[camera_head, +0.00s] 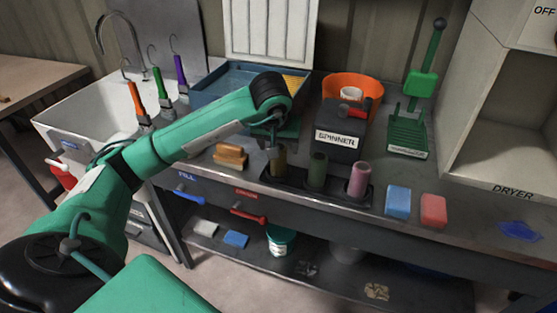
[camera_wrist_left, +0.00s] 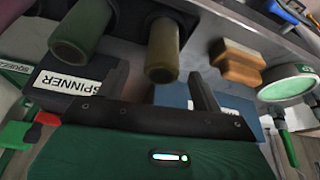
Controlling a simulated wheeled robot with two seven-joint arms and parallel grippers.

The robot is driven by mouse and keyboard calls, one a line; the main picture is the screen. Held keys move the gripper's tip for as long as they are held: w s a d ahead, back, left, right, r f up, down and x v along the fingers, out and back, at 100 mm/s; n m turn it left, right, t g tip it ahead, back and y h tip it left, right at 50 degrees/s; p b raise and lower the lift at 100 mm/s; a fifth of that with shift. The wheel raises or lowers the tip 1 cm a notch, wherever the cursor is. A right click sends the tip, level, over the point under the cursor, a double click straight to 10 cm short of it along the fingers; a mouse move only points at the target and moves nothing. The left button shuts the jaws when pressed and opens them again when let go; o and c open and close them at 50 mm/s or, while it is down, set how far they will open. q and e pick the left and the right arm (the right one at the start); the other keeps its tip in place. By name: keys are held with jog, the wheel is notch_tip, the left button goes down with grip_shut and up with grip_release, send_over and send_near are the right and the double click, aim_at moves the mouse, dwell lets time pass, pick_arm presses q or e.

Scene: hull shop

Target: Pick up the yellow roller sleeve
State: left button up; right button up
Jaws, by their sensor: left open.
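The yellow roller sleeve looks dark olive-yellow and stands upright in the dark holder (camera_head: 335,192) on the bench, leftmost of three sleeves. Its upper part (camera_head: 279,166) is close under my left gripper in the head view. In the left wrist view its hollow end (camera_wrist_left: 162,62) faces the camera, beyond the gap between the fingers. My left gripper (camera_wrist_left: 160,88) is open and empty; its two dark fingers are apart, with no visible contact with the sleeve. In the head view the gripper (camera_head: 273,140) is small and partly hidden by its wrist. My right gripper is not in view.
A green sleeve (camera_head: 318,172) and a pink sleeve (camera_head: 359,181) stand to the right. A wood-backed brush (camera_head: 230,156) lies left. The spinner (camera_head: 338,133) is behind the holder.

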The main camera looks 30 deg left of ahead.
aim_at(278, 161)
pick_arm(q)
jog(key=shift+w+a+f, duration=0.1)
jog(key=shift+w+f, duration=0.05)
jog(key=shift+f, duration=0.25)
jog(key=shift+p+x, duration=0.75)
jog(key=shift+x, duration=1.5)
jog(key=shift+a, duration=0.1)
jog(key=c, duration=1)
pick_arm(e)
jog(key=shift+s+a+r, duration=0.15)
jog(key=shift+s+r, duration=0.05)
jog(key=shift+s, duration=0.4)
